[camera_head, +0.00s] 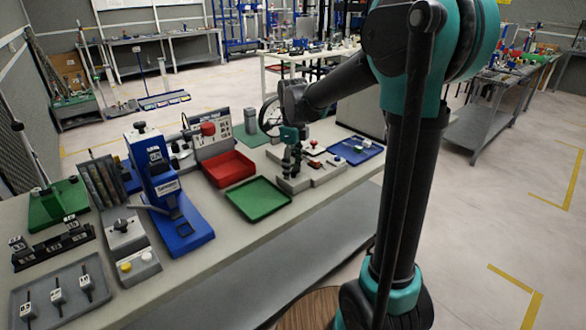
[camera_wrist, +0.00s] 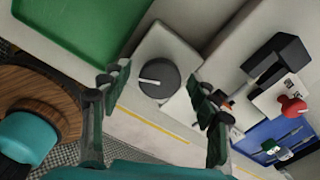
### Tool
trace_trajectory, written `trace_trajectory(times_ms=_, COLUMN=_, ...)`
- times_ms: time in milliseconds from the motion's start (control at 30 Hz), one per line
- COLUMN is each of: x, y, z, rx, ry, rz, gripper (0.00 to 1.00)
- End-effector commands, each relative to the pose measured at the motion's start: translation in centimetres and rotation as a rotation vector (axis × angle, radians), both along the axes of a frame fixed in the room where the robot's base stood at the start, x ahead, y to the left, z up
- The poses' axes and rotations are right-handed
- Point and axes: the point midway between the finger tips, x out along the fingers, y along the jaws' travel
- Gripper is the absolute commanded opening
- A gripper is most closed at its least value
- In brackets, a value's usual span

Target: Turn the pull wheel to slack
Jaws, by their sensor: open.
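A dark grey round wheel (camera_wrist: 158,78) with a white pointer line sits on a pale block in the wrist view. I take it to be the pull wheel; I see no readable slack mark by it. The white line runs from the wheel's middle toward its left edge. My gripper (camera_wrist: 158,90) is open, with one finger on each side of the wheel as seen from the wrist; I cannot tell whether they touch it. In the head view my gripper (camera_head: 290,162) points down over the pale grey fixture (camera_head: 318,179) and hides the wheel.
A green tray (camera_head: 258,200) and a red bin (camera_head: 230,169) lie left of the fixture. A blue tray (camera_head: 355,151) with small parts lies to its right. A blue press (camera_head: 168,195) stands farther left.

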Motion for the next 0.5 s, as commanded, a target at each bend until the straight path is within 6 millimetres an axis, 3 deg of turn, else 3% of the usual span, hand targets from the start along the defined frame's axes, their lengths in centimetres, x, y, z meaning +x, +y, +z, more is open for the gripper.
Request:
trace_trajectory(times_ms=367, x=-0.01, y=0.00, z=-0.55, rx=0.000, ry=0.000, rz=0.000, gripper=0.61)
trace_trajectory(times_ms=500, x=-0.01, y=0.00, z=-0.54, rx=0.000, ry=0.000, rz=0.000, gripper=0.45)
